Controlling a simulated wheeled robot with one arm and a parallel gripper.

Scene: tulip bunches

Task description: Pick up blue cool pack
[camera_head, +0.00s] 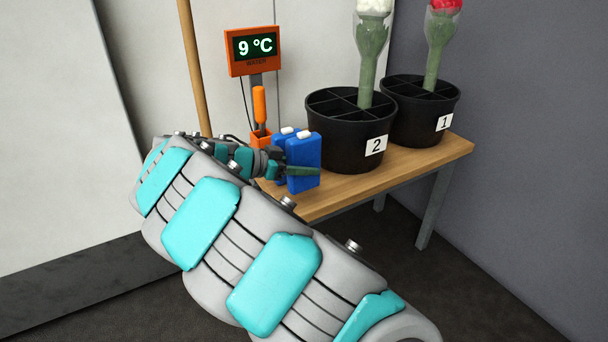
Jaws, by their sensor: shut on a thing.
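Two blue cool packs with white caps stand upright, close together, at the left end of the wooden table. The front blue cool pack (304,155) is the nearer one. The other blue cool pack (280,141) is partly hidden behind it and by my gripper. My gripper (298,171) reaches in from the left and is shut on the front pack, with a dark green finger across its near face. The other finger is hidden. I cannot tell whether the held pack still touches the table.
Black bucket 2 (345,142) stands on the wooden table (385,176) just right of the packs, with bucket 1 (418,122) behind it. Both hold wrapped tulips. An orange display (252,50) reading 9 °C and an orange-handled tool (259,105) in an orange holder are behind my gripper.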

